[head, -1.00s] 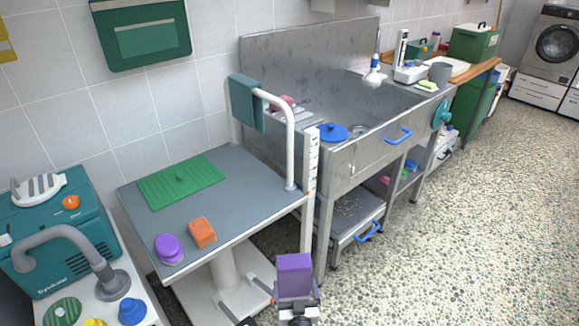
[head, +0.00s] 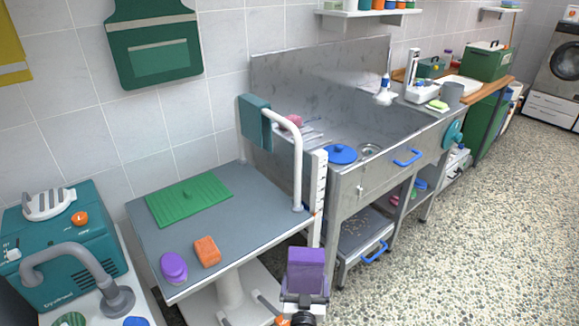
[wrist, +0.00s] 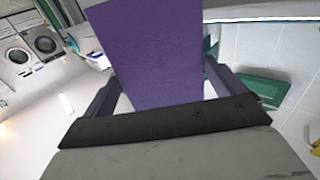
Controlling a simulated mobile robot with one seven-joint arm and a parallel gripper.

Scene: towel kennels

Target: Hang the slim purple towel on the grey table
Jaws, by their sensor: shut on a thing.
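The slim purple towel (head: 305,268) is held upright in my gripper (head: 304,297), in front of the grey table's right front corner. In the wrist view the purple towel (wrist: 150,55) stands between the two fingers of my gripper (wrist: 155,95), which is shut on it. The grey table (head: 235,226) has a white rail (head: 298,165) curving up at its right end and back. A teal towel (head: 255,122) hangs over the rail's far left part. The front part of the rail is bare.
On the table lie a green ribbed mat (head: 189,199), an orange sponge (head: 207,251) and a purple oval item (head: 173,267). A steel sink unit (head: 375,165) stands right behind the rail. A teal machine (head: 65,250) stands at left. The speckled floor (head: 480,220) at right is clear.

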